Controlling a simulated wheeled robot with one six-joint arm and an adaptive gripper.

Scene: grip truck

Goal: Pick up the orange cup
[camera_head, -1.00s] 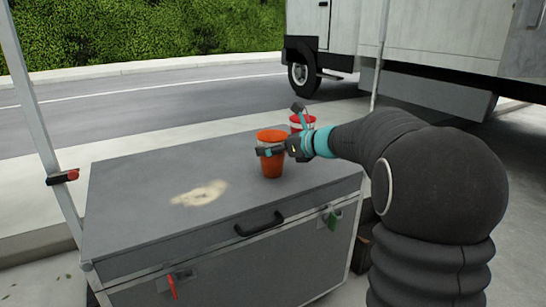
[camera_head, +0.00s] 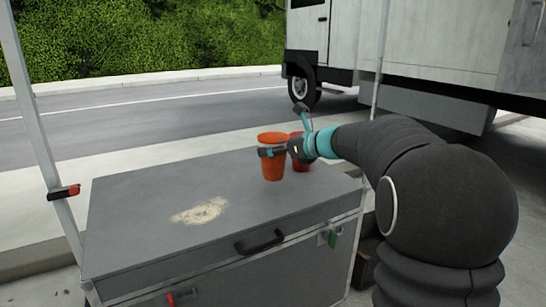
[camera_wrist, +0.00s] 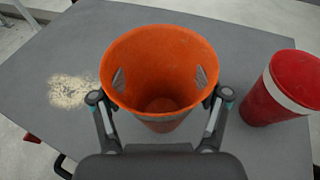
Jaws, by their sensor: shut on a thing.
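The orange cup (camera_head: 273,165) is upright in my gripper (camera_head: 272,152), over the right part of the grey case top in the head view. In the wrist view the orange cup (camera_wrist: 160,122) is empty inside, and the two fingers of my gripper (camera_wrist: 160,97) close on its opposite sides. The cup appears a little above the case top.
A red cup (camera_head: 301,165) with a pale band (camera_wrist: 283,95) stands right beside the orange cup. The grey case (camera_head: 150,215) has a black handle (camera_head: 260,241) and a pale stain (camera_head: 200,210). Its left top is clear. A truck (camera_head: 440,50) stands behind.

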